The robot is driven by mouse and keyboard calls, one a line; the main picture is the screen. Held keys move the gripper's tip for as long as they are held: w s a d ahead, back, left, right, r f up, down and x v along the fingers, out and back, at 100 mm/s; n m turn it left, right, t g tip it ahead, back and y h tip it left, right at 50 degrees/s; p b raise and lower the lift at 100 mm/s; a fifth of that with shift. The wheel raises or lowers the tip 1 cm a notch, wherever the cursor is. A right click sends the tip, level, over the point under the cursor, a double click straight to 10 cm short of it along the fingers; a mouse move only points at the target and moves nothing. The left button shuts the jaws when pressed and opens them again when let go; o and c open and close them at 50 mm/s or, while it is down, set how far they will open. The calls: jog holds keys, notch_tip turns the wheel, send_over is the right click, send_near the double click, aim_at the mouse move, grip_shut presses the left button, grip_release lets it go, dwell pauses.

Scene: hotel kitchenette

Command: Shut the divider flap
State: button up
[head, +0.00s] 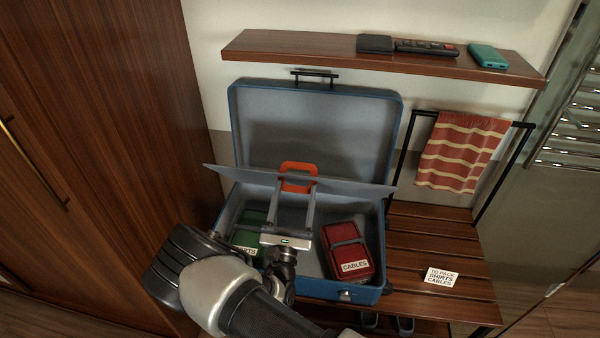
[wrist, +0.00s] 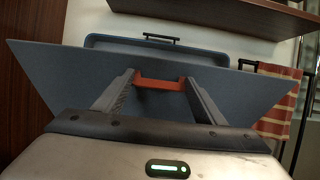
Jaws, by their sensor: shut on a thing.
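The blue suitcase (head: 384,250) lies open on a slatted rack with its lid (head: 310,120) upright at the back. The grey divider flap (head: 345,187) stands raised across the case, tilted, between the lid and the packed bottom. It fills much of the wrist view (wrist: 70,90). An orange pull tab (head: 298,167) is at the flap's upper middle. My gripper (head: 296,182) reaches over the case from the front, its fingers shut on the orange tab, which also shows between the fingertips in the wrist view (wrist: 160,84). Part of the case bottom is hidden behind my arm.
A green pouch (head: 247,237) and a red pouch labelled CABLES (head: 347,250) lie in the case. A wooden shelf (head: 330,58) with small devices hangs above. A striped towel (head: 462,150) hangs at right. A card (head: 440,277) lies on the rack. A wardrobe stands left.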

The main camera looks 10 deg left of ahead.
jog(key=s+f+b, duration=0.3)
jog(key=f, duration=0.4)
jog(key=s+f+b, duration=0.4)
jog(key=f, duration=0.4)
jog(key=o, duration=1.5)
jog(key=v, duration=1.7)
jog(key=shift+s+p, duration=0.3)
jog(key=shift+p, duration=0.05)
jog(key=shift+r, duration=0.2)
